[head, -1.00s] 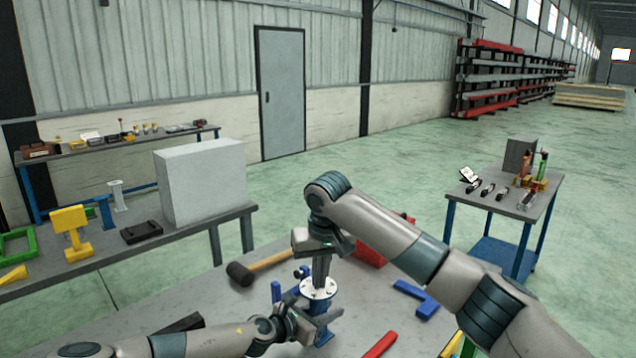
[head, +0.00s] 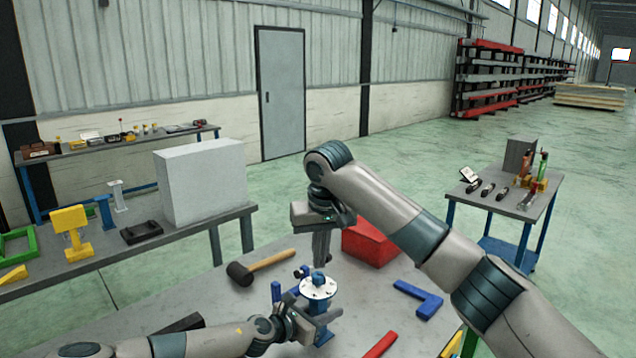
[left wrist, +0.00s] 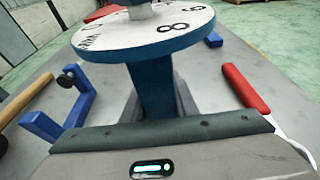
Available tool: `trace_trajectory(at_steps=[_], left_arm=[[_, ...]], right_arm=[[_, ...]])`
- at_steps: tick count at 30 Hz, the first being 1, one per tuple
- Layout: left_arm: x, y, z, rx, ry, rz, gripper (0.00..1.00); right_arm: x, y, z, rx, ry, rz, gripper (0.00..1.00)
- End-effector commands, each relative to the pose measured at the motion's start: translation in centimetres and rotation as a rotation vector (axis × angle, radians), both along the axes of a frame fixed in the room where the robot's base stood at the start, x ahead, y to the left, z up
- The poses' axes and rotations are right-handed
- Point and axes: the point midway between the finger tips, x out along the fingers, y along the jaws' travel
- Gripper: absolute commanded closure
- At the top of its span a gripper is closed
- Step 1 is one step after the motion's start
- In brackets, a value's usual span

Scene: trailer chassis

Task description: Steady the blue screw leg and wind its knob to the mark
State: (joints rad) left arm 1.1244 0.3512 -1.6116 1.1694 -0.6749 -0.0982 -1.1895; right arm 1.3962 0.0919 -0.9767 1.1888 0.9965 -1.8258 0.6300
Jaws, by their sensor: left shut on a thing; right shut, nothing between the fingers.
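The blue screw leg (head: 325,339) stands upright on the near bench, with a white numbered dial (head: 318,289) and a small blue knob (head: 318,279) on top. My left gripper (head: 317,319) is shut on the leg's post just below the dial. In the left wrist view the blue post (left wrist: 152,88) sits between the fingers, under the dial's blue-edged white disc (left wrist: 150,35). My right gripper (head: 321,263) is shut and empty, pointing down just above the knob. The mark cannot be made out in either view.
A hammer (head: 262,266) lies behind left of the leg, a red box (head: 368,244) behind right. A blue angle piece (head: 420,299) and a red-handled tool (head: 381,344) lie to the right. A blue bracket with a black knob (left wrist: 68,100) stands close on the left.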

Motion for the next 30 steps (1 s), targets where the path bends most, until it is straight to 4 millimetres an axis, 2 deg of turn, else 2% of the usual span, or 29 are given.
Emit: trace_trajectory(at_steps=[1, 2, 3, 5, 6, 17, 30], left_arm=[[0.0, 0.0, 0.1, 0.000, -0.001, 0.001, 1.00], [0.0, 0.0, 0.1, 0.000, -0.001, 0.001, 0.71], [0.0, 0.0, 0.1, 0.000, -0.001, 0.001, 0.62], [0.0, 0.0, 0.1, 0.000, -0.001, 0.001, 0.47], [0.0, 0.0, 0.0, 0.000, -0.001, 0.001, 0.44], [-0.1, 0.1, 0.2, 0.000, 0.000, 0.000, 0.44], [-2.3, 2.4, 1.3, 0.000, 0.001, 0.000, 0.44]], right_arm=[[0.0, 0.0, 0.0, 0.000, 0.000, 0.000, 1.00], [0.0, 0.0, 0.0, 0.000, 0.000, 0.000, 1.00], [0.0, 0.0, 0.0, 0.000, 0.000, 0.000, 1.00], [0.0, 0.0, 0.0, 0.000, 0.000, 0.000, 1.00], [0.0, 0.0, 0.0, 0.000, 0.000, 0.000, 1.00], [0.0, 0.0, 0.2, 0.000, 0.000, 0.000, 1.00], [0.0, 0.0, 3.1, 0.000, 0.000, 0.000, 1.00]])
